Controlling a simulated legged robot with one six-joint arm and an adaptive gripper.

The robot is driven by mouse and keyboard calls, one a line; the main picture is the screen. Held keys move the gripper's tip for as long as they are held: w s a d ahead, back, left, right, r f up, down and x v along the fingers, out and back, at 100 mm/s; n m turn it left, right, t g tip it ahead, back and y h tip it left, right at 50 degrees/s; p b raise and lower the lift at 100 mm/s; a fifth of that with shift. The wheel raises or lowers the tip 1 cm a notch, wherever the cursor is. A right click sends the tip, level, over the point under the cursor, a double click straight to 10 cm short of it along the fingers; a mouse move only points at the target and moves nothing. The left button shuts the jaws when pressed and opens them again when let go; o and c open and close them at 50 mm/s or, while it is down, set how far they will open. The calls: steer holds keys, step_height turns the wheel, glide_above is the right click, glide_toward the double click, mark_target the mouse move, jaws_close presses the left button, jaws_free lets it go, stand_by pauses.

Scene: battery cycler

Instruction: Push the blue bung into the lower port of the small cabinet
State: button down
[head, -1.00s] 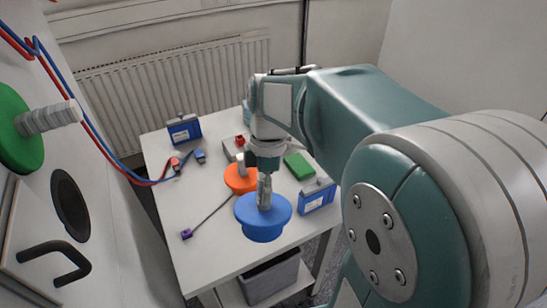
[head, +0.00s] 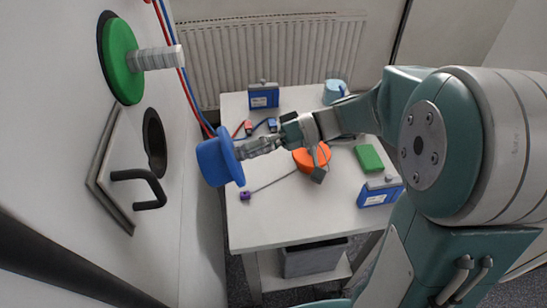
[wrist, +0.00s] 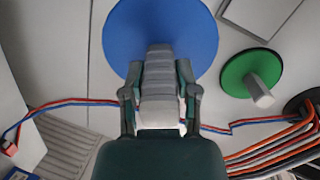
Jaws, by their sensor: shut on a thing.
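The blue bung (head: 220,160) is a wide blue disc with a plug and a ribbed grey stem. My gripper (head: 258,147) is shut on its stem and holds it sideways above the table, plug facing the cabinet wall on the left. In the wrist view the blue disc (wrist: 160,30) fills the top middle, with my gripper (wrist: 160,95) around the grey stem. The small cabinet (head: 190,235) is the white wall at left. Its dark round lower port (head: 154,142) is open, left of the bung and apart from it. In the wrist view the disc hides that port.
A green bung (head: 121,62) sits in the port above, its stem sticking out; it also shows in the wrist view (wrist: 238,72). A black handle (head: 145,188) juts out below the lower port. Red and blue cables (head: 182,75) hang behind.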

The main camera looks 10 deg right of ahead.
mark_target(228, 135)
steer(key=shift+w+a+r+m+t+y, duration=0.6)
steer(key=shift+w+a+r+t+y, duration=0.4)
steer(key=shift+w+a+r+y, duration=0.15)
steer(key=shift+a, duration=0.1)
steer(key=shift+a, duration=1.9)
steer(key=shift+a+r, duration=0.1)
steer(key=shift+a, duration=2.6)
stand_by(2.2)
